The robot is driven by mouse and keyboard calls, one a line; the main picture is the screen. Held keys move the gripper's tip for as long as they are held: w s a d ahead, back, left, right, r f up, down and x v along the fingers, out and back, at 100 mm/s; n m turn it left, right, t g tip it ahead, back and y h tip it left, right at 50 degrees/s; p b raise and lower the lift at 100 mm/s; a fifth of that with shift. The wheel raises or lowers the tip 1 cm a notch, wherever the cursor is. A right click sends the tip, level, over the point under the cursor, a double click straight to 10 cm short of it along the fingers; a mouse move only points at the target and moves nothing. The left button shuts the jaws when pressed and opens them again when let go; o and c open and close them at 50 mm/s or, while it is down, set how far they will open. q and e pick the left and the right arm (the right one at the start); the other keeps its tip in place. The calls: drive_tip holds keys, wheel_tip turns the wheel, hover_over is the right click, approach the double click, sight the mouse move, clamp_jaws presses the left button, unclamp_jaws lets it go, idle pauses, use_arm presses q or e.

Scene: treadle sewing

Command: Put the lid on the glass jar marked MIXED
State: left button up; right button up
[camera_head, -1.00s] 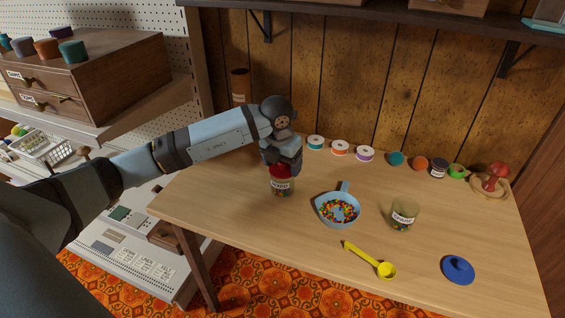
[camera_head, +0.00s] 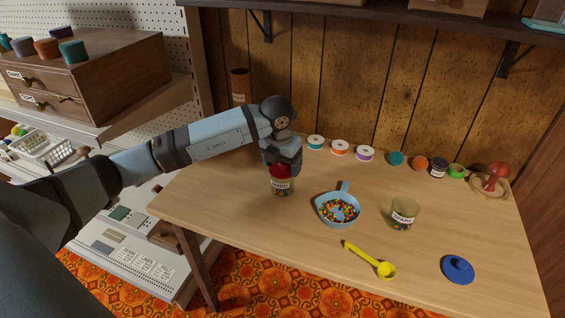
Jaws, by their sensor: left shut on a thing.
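A glass jar (camera_head: 282,188) with a white label and colored beads inside stands on the left part of the table. Its label is too small to read surely. A red lid (camera_head: 280,171) is at the jar's mouth, and my left gripper (camera_head: 281,164) is shut on it from above. I cannot tell whether the lid is fully seated. A second glass jar (camera_head: 404,214), labelled and without a lid, stands to the right. A blue lid (camera_head: 458,269) lies near the table's right front. My right gripper is not in view.
A light blue scoop (camera_head: 338,209) of colored beads sits between the jars. A yellow spoon (camera_head: 372,261) lies in front. Several spools (camera_head: 340,148) and small pots line the back. A red-topped object on a wooden dish (camera_head: 490,180) stands at the back right.

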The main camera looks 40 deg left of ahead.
use_arm(q)
drive_tip(key=shift+f, duration=0.1)
idle(0.7)
drive_tip(key=o, duration=0.9)
drive_tip(key=shift+r+p, duration=2.25)
drive_tip(key=shift+r, duration=1.25)
clamp_jaws()
